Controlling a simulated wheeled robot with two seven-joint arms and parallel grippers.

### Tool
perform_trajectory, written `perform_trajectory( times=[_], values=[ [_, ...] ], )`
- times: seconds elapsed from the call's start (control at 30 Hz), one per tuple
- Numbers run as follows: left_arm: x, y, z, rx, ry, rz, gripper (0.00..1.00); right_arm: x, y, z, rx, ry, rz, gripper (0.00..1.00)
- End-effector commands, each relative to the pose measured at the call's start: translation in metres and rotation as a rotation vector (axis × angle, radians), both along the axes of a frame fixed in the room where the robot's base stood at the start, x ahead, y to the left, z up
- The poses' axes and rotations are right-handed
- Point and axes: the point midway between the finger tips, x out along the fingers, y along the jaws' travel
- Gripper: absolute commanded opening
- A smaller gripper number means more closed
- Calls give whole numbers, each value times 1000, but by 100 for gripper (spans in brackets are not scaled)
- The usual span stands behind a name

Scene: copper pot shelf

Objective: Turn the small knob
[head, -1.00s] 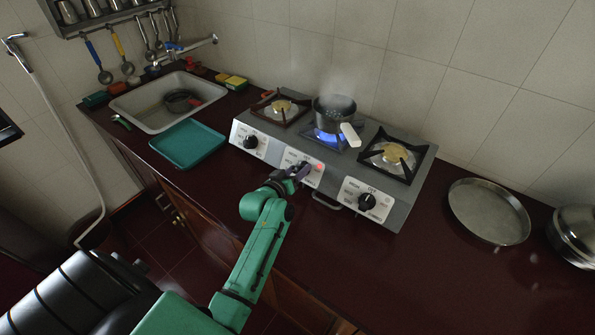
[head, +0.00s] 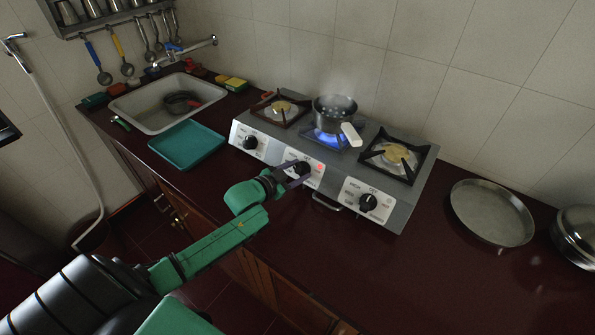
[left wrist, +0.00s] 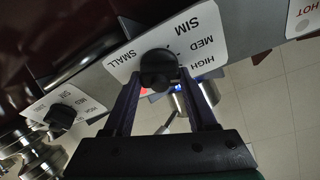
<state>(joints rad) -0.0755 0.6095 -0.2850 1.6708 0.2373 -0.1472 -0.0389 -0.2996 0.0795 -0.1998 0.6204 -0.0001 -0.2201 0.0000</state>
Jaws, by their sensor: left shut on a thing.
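The small knob (head: 302,168) is the black middle knob on the front of the grey stove. In the left wrist view the same black knob (left wrist: 158,68) sits on a white plate marked SMALL, SIM, MED and HIGH. My left gripper (head: 293,170) reaches it from the front left. In the left wrist view, the fingers of the left gripper (left wrist: 159,84) lie on either side of the knob and are shut on it. A blue flame (head: 327,138) burns under a steaming pot (head: 335,110) on the middle burner. My right gripper is not in view.
Similar black knobs stand left (head: 250,142) and right (head: 368,202) of the middle one. The pot's pale handle (head: 351,134) points toward the front. A teal tray (head: 188,145) and sink are at left. A round metal pan (head: 491,213) lies at right; the front counter is clear.

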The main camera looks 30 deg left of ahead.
Motion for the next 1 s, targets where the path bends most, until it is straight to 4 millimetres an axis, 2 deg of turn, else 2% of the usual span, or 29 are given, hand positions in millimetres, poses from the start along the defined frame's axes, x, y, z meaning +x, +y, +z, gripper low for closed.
perform_trajectory(
  times=[0.57,1.0],
  values=[
    [0,1,1,474,-65,-274,2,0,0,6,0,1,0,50],
    [0,1,2,810,-112,-470,2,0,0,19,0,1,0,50]
  ],
)
